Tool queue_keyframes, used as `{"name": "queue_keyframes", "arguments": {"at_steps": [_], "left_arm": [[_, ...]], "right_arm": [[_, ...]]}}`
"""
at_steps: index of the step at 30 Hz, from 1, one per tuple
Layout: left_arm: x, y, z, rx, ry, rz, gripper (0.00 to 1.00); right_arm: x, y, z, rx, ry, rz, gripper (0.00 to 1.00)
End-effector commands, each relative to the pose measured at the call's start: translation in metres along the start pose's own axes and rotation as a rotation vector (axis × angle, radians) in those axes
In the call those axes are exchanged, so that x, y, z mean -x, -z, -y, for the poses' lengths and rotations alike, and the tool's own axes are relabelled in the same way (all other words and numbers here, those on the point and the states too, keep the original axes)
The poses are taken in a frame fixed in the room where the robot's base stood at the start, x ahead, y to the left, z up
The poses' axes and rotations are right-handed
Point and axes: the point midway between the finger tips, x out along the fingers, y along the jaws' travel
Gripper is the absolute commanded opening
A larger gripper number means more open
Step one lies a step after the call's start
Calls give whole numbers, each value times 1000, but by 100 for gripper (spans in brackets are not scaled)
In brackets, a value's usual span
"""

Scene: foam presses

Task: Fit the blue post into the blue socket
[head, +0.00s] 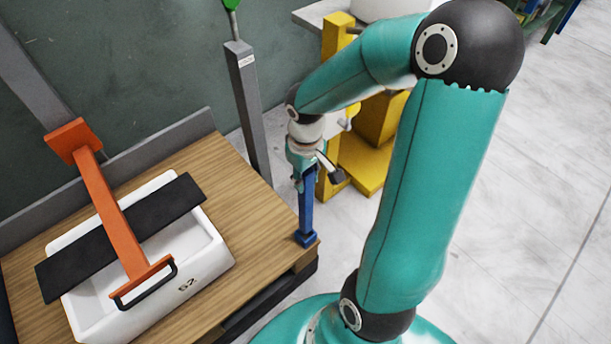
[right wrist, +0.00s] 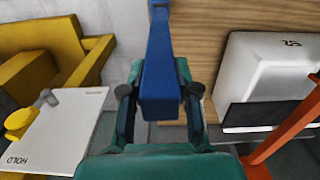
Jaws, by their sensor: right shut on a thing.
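My right gripper (head: 304,176) is shut on the blue post (head: 306,212), near its upper end, and holds it about upright at the right corner of the wooden table. A wider blue block (head: 305,239), seemingly the blue socket, shows at the post's lower end by the table edge. I cannot tell whether the post sits inside it or only meets it. In the right wrist view the post (right wrist: 161,65) stands between the two fingers and runs to the top edge; the socket is not clear there. My left gripper is not in view.
A white bin (head: 215,262) marked 52, with a black bar (head: 160,215) and an orange frame (head: 105,200) across it, stands on the wooden table (head: 255,215). A grey post (head: 247,110) and yellow machine (head: 375,130) stand behind. A white HOLD board (right wrist: 60,130) lies left in the wrist view.

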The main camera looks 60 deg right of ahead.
Motion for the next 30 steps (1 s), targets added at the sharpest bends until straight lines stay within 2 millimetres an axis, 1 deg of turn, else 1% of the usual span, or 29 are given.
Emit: {"name": "queue_keyframes", "arguments": {"at_steps": [1, 6, 30], "left_arm": [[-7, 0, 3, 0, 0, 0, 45], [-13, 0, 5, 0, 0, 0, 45], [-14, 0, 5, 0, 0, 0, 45]], "right_arm": [[-8, 0, 0, 0, 0, 0, 0], [-15, 0, 0, 0, 0, -1, 0], [-16, 0, 0, -1, 0, -1, 0]]}}
